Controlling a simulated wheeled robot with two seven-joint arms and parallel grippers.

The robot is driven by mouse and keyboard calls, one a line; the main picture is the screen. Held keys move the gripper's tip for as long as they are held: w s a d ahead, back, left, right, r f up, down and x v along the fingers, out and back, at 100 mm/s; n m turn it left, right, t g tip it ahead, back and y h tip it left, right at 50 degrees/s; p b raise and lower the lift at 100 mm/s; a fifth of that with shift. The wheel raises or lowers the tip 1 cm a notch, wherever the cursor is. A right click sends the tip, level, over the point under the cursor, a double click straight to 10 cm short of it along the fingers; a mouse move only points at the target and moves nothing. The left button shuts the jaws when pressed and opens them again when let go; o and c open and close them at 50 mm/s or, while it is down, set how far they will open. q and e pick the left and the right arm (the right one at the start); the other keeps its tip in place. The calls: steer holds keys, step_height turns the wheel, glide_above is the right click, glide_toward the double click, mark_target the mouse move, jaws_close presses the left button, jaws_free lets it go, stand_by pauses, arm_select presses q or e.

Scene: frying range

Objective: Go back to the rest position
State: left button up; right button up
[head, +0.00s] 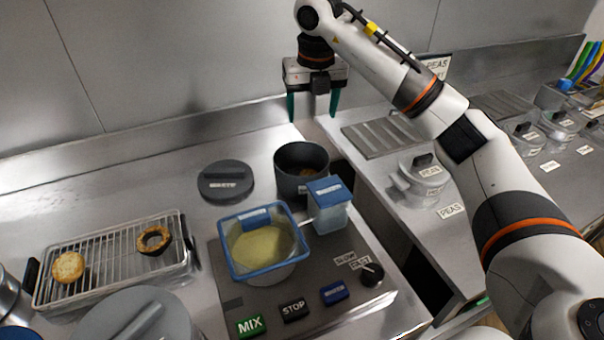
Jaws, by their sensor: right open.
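My right gripper (312,105) is open and empty, its two green fingers pointing down over the back of the steel counter, behind a dark pot (289,183). My right arm reaches in from the right side of the head view. My left gripper is not in view. The pot has something brownish inside, and a round dark lid (226,182) lies to its left.
A mixer base (232,293) with buttons carries a blue-rimmed tub (233,266) of yellowish batter. A blue-lidded container (330,215) stands beside it. A wire rack (105,255) holds two round fried pieces. Lidded containers (421,180) stand right. Back-left counter is clear.

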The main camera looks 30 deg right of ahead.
steer(key=shift+r, duration=0.3)
